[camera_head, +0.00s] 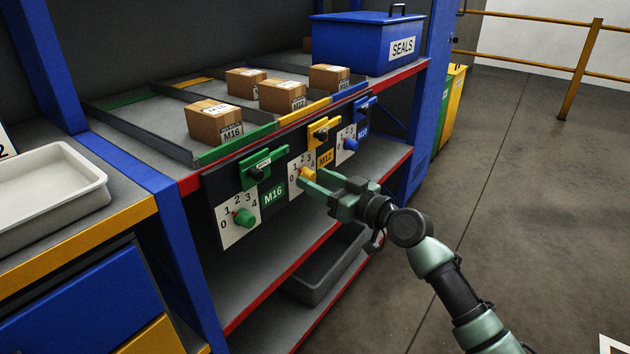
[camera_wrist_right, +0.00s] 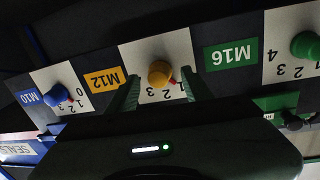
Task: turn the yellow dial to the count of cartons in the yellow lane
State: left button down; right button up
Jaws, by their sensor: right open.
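The yellow dial (camera_head: 306,174) sits on a white number plate beside the M12 label. In the right wrist view the yellow dial (camera_wrist_right: 159,72) appears upside down, its red mark seeming to point near the 1. My right gripper (camera_head: 312,184) is open, and its two fingers reach to either side of the dial; the wrist view shows gaps between dial and fingers (camera_wrist_right: 160,95). I cannot tell whether the fingertips reach the knob's depth. The yellow lane (camera_head: 305,110) appears to hold two cartons, a front one (camera_head: 282,95) and a rear one (camera_head: 246,82). My left gripper is not in view.
The green dial (camera_head: 243,217) and blue dial (camera_head: 350,144) flank the yellow one. Green, yellow and blue latch-like fittings sit above the dials. One carton (camera_head: 215,122) is in the green lane, another (camera_head: 330,77) in the blue lane. Open floor lies to the right.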

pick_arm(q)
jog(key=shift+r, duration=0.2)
pick_arm(e)
jog(key=shift+w+a, duration=0.35)
jog(key=shift+a, duration=0.05)
grip_shut()
jog(key=m+p, duration=0.3)
jog(key=shift+r+m+g, duration=0.15)
jog(key=shift+m+g, duration=0.15)
jog(key=shift+g, duration=0.1)
jog(key=m+p, duration=0.2)
jog(key=m, duration=0.1)
jog(key=shift+d, duration=0.1)
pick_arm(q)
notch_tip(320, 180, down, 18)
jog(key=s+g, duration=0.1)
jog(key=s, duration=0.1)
pick_arm(e)
jog(key=shift+m, duration=0.5)
